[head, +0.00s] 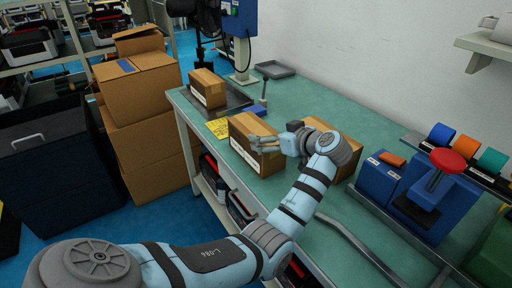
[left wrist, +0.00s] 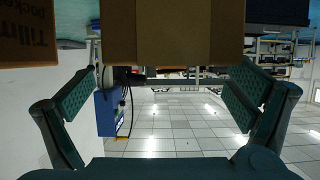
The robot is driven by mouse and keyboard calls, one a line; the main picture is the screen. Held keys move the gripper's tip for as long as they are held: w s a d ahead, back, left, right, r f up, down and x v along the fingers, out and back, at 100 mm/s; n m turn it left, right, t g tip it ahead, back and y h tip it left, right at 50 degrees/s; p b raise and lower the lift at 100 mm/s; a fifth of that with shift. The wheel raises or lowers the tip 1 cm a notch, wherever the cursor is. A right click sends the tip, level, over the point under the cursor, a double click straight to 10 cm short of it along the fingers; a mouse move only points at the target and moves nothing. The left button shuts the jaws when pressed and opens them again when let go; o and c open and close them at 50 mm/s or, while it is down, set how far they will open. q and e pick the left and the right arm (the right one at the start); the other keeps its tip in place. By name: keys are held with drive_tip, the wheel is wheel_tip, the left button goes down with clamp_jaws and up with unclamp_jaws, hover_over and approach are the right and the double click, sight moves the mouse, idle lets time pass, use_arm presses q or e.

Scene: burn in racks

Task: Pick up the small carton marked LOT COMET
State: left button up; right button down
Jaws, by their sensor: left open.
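Three brown cartons are on the green bench in the head view: one on a dark tray (head: 207,90), a middle one (head: 243,130) with a white label strip, and one (head: 318,124) partly hidden behind my left arm. No label is legible, so I cannot tell which is LOT COMET. My left gripper (head: 257,145) is open by the middle carton, its fingers overlapping the carton in the picture. In the left wrist view, a plain carton face (left wrist: 172,30) fills the top centre, beyond the spread fingers (left wrist: 160,105). Contact is not visible. My right gripper is not in view.
A printed carton (left wrist: 28,32) is at top left in the left wrist view. A yellow sheet (head: 218,128) lies near the bench's front edge. A blue fixture with a red knob (head: 447,160) stands at right. Large cartons (head: 140,90) are stacked left of the bench.

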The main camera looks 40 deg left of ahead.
sight(258, 130)
use_arm(q)
drive_tip(key=x, duration=0.1)
drive_tip(key=b+x, duration=0.1)
drive_tip(key=x, duration=0.1)
drive_tip(key=s+b+x, duration=0.1)
drive_tip(key=x, duration=0.1)
drive_tip(key=shift+w+a+r, duration=0.1)
drive_tip(key=shift+a+r, duration=0.05)
drive_tip(key=shift+a, duration=0.25)
drive_tip(key=shift+w+a, duration=0.1)
drive_tip(key=shift+a, duration=0.2)
drive_tip(key=shift+d+r, duration=0.1)
drive_tip(key=c, duration=2)
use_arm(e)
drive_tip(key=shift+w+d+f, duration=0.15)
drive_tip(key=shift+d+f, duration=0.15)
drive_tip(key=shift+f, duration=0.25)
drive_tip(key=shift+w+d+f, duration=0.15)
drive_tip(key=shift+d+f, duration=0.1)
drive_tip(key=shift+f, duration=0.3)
